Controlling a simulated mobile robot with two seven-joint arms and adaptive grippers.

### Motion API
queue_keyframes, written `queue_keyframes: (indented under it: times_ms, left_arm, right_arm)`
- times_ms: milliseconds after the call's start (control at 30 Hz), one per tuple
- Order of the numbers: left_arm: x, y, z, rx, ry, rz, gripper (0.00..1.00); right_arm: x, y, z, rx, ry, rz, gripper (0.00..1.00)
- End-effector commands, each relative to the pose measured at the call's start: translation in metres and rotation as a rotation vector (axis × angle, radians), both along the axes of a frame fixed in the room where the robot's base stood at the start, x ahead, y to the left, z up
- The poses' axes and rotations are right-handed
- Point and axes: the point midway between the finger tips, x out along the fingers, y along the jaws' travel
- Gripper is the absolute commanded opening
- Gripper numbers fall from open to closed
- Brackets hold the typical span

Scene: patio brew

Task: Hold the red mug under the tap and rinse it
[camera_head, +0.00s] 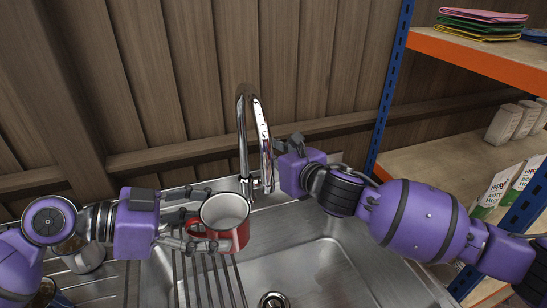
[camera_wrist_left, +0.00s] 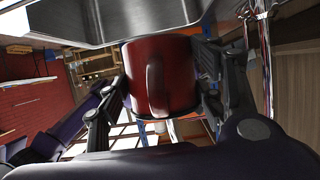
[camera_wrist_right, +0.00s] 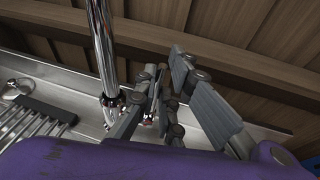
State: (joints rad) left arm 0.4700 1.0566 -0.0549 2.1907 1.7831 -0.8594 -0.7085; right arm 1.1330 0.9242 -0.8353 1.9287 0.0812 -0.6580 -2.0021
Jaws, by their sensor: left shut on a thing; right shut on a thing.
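The red mug (camera_head: 240,240), white inside, is over the sink (camera_head: 325,265), its opening facing up. Its red side and handle also show in the left wrist view (camera_wrist_left: 180,85). My left gripper (camera_head: 203,218) is shut on the mug from the left. No water stream is visible. My right gripper (camera_head: 288,146) is beside the tap, on its right. In the right wrist view its fingers close around a thin chrome tap lever (camera_wrist_right: 153,92), partly hidden by them.
A ribbed drainer (camera_head: 205,275) lies below and left of the mug. A metal cup (camera_head: 82,256) stands at the left, behind my left arm. The sink's drain (camera_head: 273,299) shows at the bottom. A wooden wall (camera_head: 180,70) is behind, and an orange-edged shelf (camera_head: 470,55) stands at the right.

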Motion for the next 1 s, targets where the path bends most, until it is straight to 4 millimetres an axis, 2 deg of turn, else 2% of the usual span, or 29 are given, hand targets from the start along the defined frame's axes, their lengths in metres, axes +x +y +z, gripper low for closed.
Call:
queue_keyframes:
  times_ms: [267, 300, 433, 767, 867, 1000]
  left_arm:
    - [0.0, 0.0, 0.001, -0.001, -0.001, 0.0, 0.19]
    - [0.0, 0.0, 0.001, -0.001, -0.001, 0.0, 0.19]
    - [0.0, 0.0, 0.001, -0.001, -0.001, 0.0, 0.19]
    - [0.0, 0.0, 0.001, -0.001, -0.001, 0.0, 0.19]
    - [0.0, 0.0, 0.001, -0.001, -0.001, 0.0, 0.19]
    - [0.0, 0.0, 0.001, -0.001, -0.001, 0.0, 0.19]
  right_arm:
    - [0.0, 0.001, 0.001, 0.006, 0.006, 0.001, 0.0]
    - [0.0, 0.001, 0.001, 0.006, 0.006, 0.001, 0.1]
    - [0.0, 0.001, 0.001, 0.005, 0.004, 0.0, 0.27]
    - [0.0, -0.001, 0.001, 0.001, 0.003, -0.002, 0.28]
    - [-0.006, -0.005, 0.002, -0.001, 0.002, -0.002, 0.28]
    - [-0.026, -0.016, 0.008, 0.0, 0.002, 0.0, 0.28]
